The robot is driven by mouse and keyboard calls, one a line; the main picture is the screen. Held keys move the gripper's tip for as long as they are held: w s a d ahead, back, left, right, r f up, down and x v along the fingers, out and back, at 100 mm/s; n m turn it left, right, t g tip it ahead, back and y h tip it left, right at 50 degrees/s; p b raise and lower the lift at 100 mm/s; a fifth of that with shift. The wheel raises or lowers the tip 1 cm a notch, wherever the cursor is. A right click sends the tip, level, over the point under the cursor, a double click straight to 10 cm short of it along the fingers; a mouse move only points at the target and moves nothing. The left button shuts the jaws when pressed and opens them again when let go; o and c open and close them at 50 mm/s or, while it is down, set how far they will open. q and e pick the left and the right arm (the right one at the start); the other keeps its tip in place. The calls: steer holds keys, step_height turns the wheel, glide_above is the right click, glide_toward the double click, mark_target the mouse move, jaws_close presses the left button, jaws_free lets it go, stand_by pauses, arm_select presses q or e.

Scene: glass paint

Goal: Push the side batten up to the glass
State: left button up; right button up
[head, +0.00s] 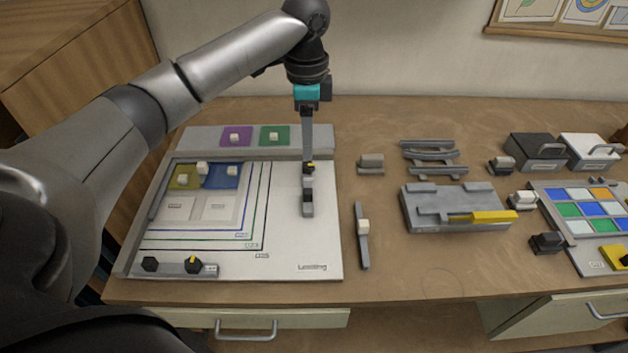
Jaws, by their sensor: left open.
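The clear glass pieces (216,209) lie at the board's left, with the yellow (185,172) and blue (219,181) panes behind, each with white knobs. A wide gap separates the batten from the glass. My right gripper is out of view.
A grey batten with knobs (175,269) lies at the board's front edge. A grey bar with a white knob (363,252) lies right of the board. Purple (231,132) and green (272,131) panes stand behind. A grey block with a yellow handle (483,217) stands farther right.

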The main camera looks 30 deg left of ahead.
mark_target(307, 191)
arm_select(q)
step_height(307, 191, down, 15)
steer(key=shift+a+r+b, duration=0.1)
steer(key=shift+b, duration=0.8)
jaws_close()
stand_by(1.0)
